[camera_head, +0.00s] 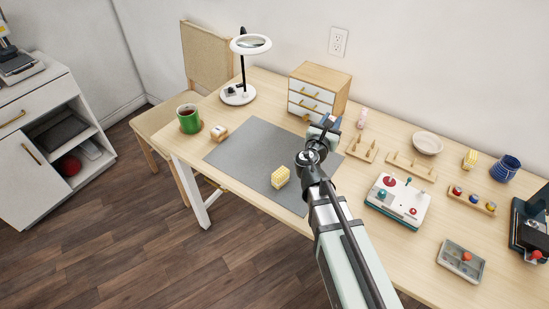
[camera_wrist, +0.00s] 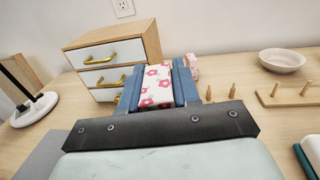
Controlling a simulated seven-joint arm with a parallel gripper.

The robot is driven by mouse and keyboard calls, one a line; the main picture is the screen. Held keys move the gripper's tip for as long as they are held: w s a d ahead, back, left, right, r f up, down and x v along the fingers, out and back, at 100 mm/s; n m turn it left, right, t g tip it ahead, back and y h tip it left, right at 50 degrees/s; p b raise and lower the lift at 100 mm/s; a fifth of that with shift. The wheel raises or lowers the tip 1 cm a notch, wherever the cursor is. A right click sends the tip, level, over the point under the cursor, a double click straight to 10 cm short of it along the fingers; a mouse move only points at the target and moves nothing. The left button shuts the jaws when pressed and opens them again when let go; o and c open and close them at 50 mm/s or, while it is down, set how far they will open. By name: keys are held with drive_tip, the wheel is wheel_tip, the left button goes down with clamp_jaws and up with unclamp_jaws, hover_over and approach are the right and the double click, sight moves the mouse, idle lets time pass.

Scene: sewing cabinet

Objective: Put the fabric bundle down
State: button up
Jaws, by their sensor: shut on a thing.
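My gripper (camera_wrist: 157,88) is shut on a fabric bundle (camera_wrist: 157,87), white with pink flowers, which sits between its two blue fingers in the wrist view. In the head view my gripper (camera_head: 328,124) is just in front of the small drawer cabinet, near the right back corner of the grey mat (camera_head: 240,146). There the arm hides most of the bundle. I cannot tell whether the bundle touches the table.
The wooden drawer cabinet (camera_head: 318,90) stands close behind my gripper. Peg racks (camera_head: 362,148), a pink item (camera_head: 362,117) and a white bowl (camera_head: 427,143) are to the right. A yellow bundle (camera_head: 280,177) lies on the mat; its left part is bare.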

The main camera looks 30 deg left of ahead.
drive_tip(key=a+f+n+g+y, duration=0.1)
drive_tip(key=a+n+y, duration=0.2)
drive_tip(key=a+y, duration=0.2)
drive_tip(key=shift+s+a+f, duration=0.1)
drive_tip(key=shift+s+f, duration=0.05)
drive_tip(key=shift+f, duration=1.55)
drive_tip(key=shift+s+a+f, duration=0.1)
drive_tip(key=shift+s+f, duration=0.05)
drive_tip(key=shift+f, duration=1.5)
drive_tip(key=shift+s+a+f, duration=0.1)
drive_tip(key=shift+s+f, duration=0.05)
drive_tip(key=shift+f, duration=1.55)
drive_tip(key=shift+f, duration=0.1)
drive_tip(key=o, duration=1)
drive_tip(key=shift+s+d, duration=0.1)
drive_tip(key=v, duration=1.1)
drive_tip(key=shift+s+d+r, duration=0.1)
drive_tip(key=shift+s+r, duration=0.15)
drive_tip(key=shift+s, duration=0.15)
